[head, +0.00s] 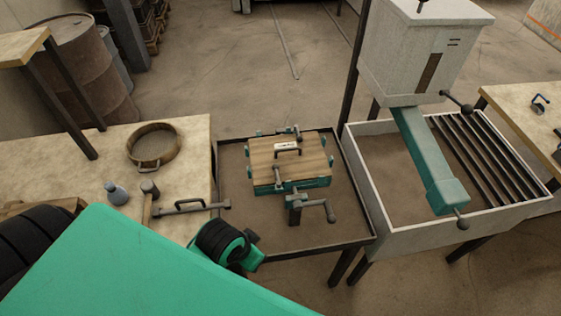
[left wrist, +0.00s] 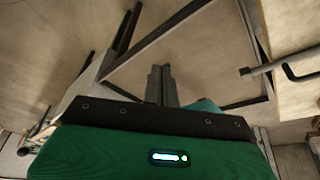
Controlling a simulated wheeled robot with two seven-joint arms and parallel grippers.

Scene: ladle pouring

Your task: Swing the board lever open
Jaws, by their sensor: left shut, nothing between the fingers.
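The wooden board (head: 290,152) lies in a teal frame with small teal clamps along its edges. A dark handle and a white label are on its top. One small dark lever (head: 298,133) is at the board's far edge and another (head: 278,178) at its near edge; I cannot tell which is the board lever. A teal block with a dark crank (head: 320,205) stands just in front of the board. My left gripper's fingers are shut and empty in the left wrist view (left wrist: 160,82). In the head view my left wrist is left of the crank, apart from the board.
The board stands in a dark-rimmed tray table (head: 240,215). A grey bin with a teal chute (head: 430,160) stands right.

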